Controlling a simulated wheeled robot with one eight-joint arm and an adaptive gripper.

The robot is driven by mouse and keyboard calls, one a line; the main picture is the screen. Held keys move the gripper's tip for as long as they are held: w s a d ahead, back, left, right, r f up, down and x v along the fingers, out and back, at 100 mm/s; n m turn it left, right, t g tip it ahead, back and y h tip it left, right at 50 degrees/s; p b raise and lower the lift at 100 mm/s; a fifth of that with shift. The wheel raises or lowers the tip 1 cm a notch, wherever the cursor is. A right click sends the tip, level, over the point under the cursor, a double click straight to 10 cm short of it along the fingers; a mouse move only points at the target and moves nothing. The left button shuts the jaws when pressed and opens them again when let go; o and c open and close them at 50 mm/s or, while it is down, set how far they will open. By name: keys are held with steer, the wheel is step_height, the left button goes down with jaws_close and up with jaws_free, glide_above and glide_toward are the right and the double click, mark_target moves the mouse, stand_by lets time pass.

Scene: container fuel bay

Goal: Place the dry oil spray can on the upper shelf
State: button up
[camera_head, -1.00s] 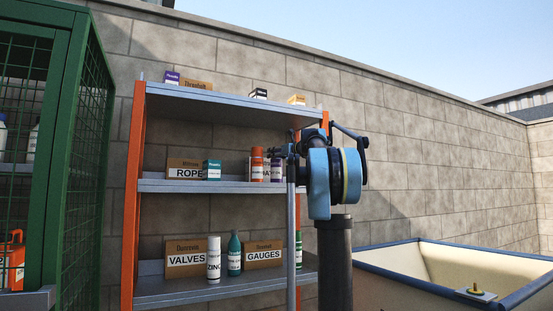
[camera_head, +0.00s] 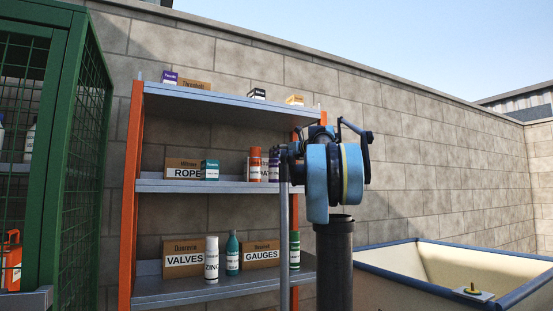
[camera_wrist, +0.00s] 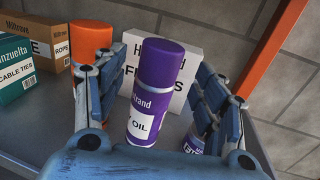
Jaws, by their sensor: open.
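The purple spray can, its label reading "OIL" (camera_wrist: 153,95), stands upright on the middle shelf in the wrist view. In the head view its purple side (camera_head: 274,163) shows only partly, beside my gripper. My gripper (camera_wrist: 158,82) is open, with one blue finger on each side of the can. I cannot tell whether either finger touches it. The top shelf board (camera_head: 220,96) is above, seen from below in the head view.
An orange can (camera_wrist: 92,42) stands close to my left finger. A white box (camera_wrist: 183,55) is behind the purple can, and another purple can (camera_wrist: 192,144) is partly hidden by my right finger. Boxes (camera_head: 194,84) sit on the top shelf, with gaps between them.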

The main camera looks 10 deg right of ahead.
steer(key=v, duration=0.6)
steer(key=shift+s, duration=0.1)
steer(key=s+a+f+n+g, duration=0.35)
steer(key=s+f+n, duration=0.2)
steer(key=f, duration=0.55)
steer(key=s+a+f+n+g+h, duration=0.1)
steer(key=s+a+f+n+g, duration=0.1)
steer(key=s+a+f+n, duration=0.65)
steer(key=s+a+f+n+g, duration=0.1)
steer(key=s+f+n+g, duration=0.3)
steer(key=f, duration=0.9)
steer(key=s+d+f+n+g+h, duration=0.1)
steer(key=s+f+n, duration=0.3)
steer(key=s+f, duration=0.5)
steer(key=s+d+f+n+g+h, duration=0.1)
steer(key=s+d+f+n+h, duration=0.3)
steer(key=s+f, duration=0.5)
steer(key=s+d+f+n+g+h, duration=0.2)
steer(key=s+f, duration=0.8)
steer(key=f, duration=1)
steer(key=shift+d+n+h, duration=0.4)
steer(key=shift+d+n, duration=0.25)
steer(key=shift+n, duration=0.55)
